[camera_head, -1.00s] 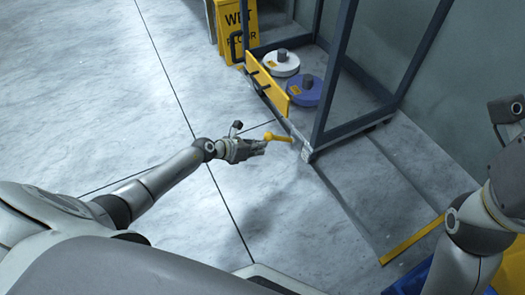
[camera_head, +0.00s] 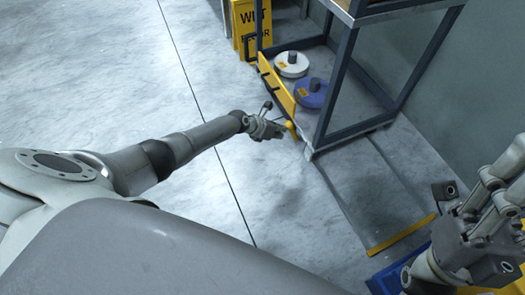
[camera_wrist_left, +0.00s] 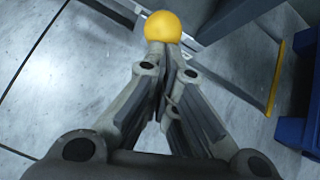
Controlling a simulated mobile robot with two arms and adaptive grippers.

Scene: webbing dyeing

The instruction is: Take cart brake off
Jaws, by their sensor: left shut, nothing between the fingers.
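The cart (camera_head: 334,88) is a dark blue-grey frame standing right of centre in the head view. A yellow ball knob (camera_head: 291,127), apparently the brake lever's end, shows at its lower near corner. My left gripper (camera_head: 280,131) is shut and empty, with its tips beside the knob. In the left wrist view the knob (camera_wrist_left: 162,27) is just beyond the closed fingertips (camera_wrist_left: 165,48); I cannot tell whether they touch. The lever's rod is mostly hidden. My right gripper (camera_head: 468,208) is at the right edge, away from the cart; its finger opening is unclear.
A white spool (camera_head: 291,66) and a blue spool (camera_head: 308,97) sit on the cart's low deck behind a yellow board (camera_head: 276,82). A yellow wet-floor sign (camera_head: 246,28) stands behind. A blue bin (camera_head: 385,281) is at lower right. The floor at left is clear.

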